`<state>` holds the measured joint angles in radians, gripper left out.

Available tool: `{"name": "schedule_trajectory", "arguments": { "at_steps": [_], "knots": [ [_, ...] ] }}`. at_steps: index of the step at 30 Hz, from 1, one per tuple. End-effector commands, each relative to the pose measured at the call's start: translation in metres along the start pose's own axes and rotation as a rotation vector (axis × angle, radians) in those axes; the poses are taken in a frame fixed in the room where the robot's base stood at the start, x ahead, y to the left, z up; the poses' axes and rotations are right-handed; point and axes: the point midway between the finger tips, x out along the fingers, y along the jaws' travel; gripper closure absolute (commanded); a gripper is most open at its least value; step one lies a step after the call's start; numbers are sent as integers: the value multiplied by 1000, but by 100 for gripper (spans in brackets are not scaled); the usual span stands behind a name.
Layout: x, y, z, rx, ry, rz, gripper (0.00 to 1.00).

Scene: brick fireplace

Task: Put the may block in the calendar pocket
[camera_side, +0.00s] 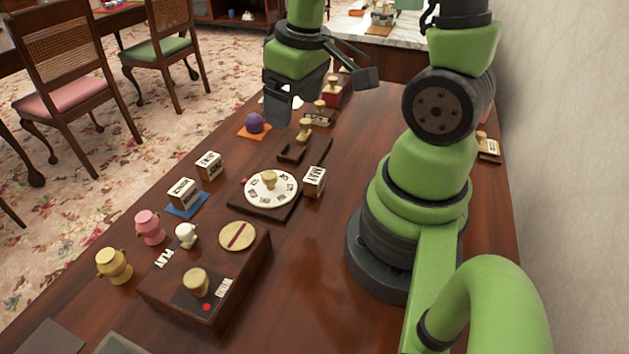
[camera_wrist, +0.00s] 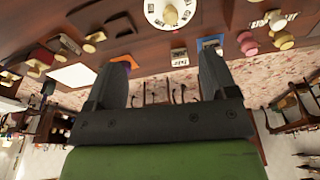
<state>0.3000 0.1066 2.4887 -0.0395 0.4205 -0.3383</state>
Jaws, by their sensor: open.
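A cream block with dark letters that seem to read MAY (camera_side: 314,181) stands on the table at the right of the round dial. Two more lettered cream blocks stand left of the dial: one (camera_side: 209,165) on bare wood, one (camera_side: 183,193) on a blue mat. Their lettering is too small to read surely; both also show in the wrist view. I cannot tell for sure which thing is the calendar pocket; a dark low frame with a knobbed piece (camera_side: 291,154) lies behind the dial. My gripper (camera_side: 284,108) is open and empty, above the table's far part, apart from the blocks.
The white dial (camera_side: 270,187) with a wooden knob sits on a dark base. A wooden box (camera_side: 205,290) with a round top disc stands in front. Pink (camera_side: 149,227) and yellow (camera_side: 114,266) pots line the left edge. A purple dome (camera_side: 254,123) sits on an orange mat.

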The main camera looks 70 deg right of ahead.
Motion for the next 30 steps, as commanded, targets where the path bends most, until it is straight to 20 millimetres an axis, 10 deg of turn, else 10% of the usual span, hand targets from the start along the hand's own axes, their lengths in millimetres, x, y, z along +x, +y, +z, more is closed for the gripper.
{"name": "schedule_trajectory", "arguments": {
  "at_steps": [6,30],
  "knots": [
    [54,22,20,-95,-151,-9,21],
    [123,28,38,-125,-188,-21,21]
  ]
}}
